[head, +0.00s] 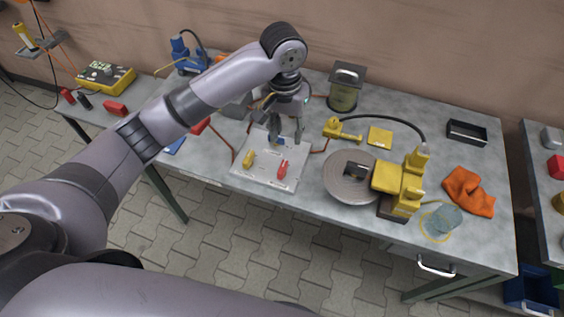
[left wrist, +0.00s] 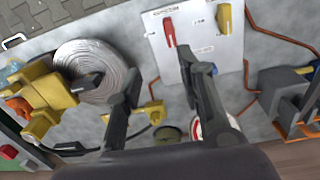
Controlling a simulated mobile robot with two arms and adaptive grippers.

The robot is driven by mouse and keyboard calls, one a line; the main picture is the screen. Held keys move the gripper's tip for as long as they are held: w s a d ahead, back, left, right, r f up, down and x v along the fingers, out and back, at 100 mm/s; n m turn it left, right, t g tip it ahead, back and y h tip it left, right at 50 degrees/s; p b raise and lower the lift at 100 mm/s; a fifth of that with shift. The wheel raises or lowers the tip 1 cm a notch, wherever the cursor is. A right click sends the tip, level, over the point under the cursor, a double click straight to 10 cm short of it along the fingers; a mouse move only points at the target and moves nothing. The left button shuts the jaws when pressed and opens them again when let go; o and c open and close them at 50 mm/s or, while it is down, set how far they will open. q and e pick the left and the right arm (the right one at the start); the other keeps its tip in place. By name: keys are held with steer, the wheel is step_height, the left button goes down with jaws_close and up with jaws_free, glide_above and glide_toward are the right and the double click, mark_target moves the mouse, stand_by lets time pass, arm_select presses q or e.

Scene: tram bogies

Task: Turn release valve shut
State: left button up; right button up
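A pale grey panel (head: 262,178) lies on the workbench, with a yellow handle (head: 248,158), a red handle (head: 283,169) and a small blue part (head: 280,142) on it. I cannot read its labels, so I cannot tell which is the release valve. In the left wrist view, the red handle (left wrist: 169,31) and yellow handle (left wrist: 223,17) are clear of the fingers. The blue part (left wrist: 213,70) is partly hidden beside one finger. My left gripper (head: 285,137) points down over the panel's far edge, fingers apart and empty. My right gripper is out of view.
A coiled grey hose (head: 349,178) and a yellow tool (head: 398,182) lie right of the panel. A lantern-like canister (head: 345,88) stands behind. Orange-brown pipes (left wrist: 275,35) run beside the panel. An orange cloth (head: 468,190) lies at the right.

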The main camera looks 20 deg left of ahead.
mark_target(282, 167)
arm_select(q)
steer(key=f, duration=0.4)
steer(key=a+f+p, duration=0.1)
steer(key=f, duration=0.9)
steer(key=shift+w+a, duration=0.15)
steer(key=shift+w, duration=0.05)
steer(key=shift+f, duration=0.6)
steer(key=shift+c, duration=0.4)
jaws_close()
